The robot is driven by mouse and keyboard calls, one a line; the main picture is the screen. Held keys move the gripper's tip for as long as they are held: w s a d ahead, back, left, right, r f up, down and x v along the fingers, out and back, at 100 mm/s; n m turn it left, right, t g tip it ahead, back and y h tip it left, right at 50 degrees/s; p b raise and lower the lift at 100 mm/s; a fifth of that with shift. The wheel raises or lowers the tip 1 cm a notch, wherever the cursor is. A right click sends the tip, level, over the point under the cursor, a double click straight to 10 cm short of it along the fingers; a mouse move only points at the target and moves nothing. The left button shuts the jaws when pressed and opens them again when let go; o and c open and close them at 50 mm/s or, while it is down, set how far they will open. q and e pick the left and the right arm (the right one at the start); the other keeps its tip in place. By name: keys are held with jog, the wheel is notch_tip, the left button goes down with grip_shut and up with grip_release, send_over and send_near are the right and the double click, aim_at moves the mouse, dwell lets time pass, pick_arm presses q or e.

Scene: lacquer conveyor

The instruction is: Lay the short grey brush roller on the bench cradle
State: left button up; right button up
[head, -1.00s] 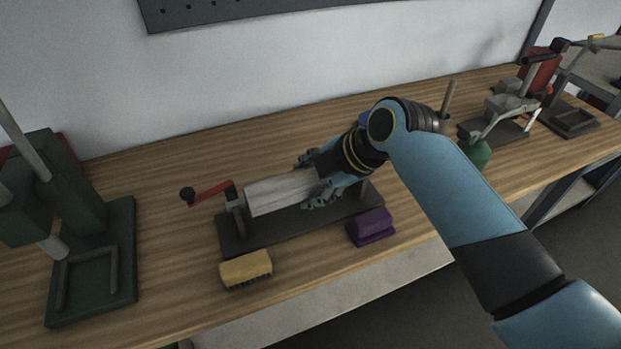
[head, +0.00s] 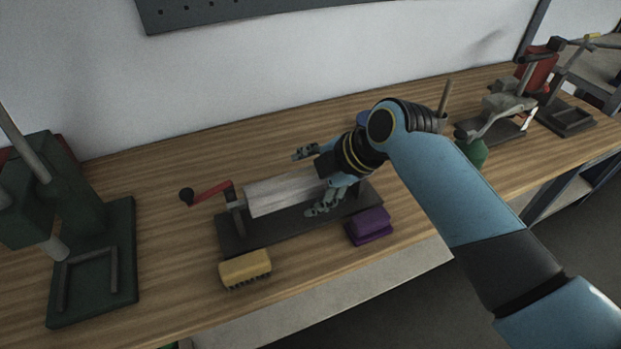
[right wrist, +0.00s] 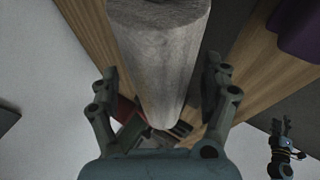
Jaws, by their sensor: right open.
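The short grey brush roller (head: 280,192) lies lengthwise on the bench cradle (head: 232,242), a dark base with end uprights and a red crank at its left end. My right gripper (head: 311,181) is open at the roller's right part, one finger on each side. In the right wrist view the roller (right wrist: 158,60) runs between the spread fingers of my right gripper (right wrist: 162,92), with gaps on both sides. My left gripper (right wrist: 284,140) seems to be the small one at the lower right there; its jaw state is unclear. It is outside the head view.
A yellow brush block (head: 246,268) and a purple block (head: 370,225) sit along the front of the cradle. A green press (head: 90,240) stands at the left. A green round object (head: 474,152) and a grey press (head: 500,108) stand to the right.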

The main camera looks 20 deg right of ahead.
jog(key=v, duration=1.2)
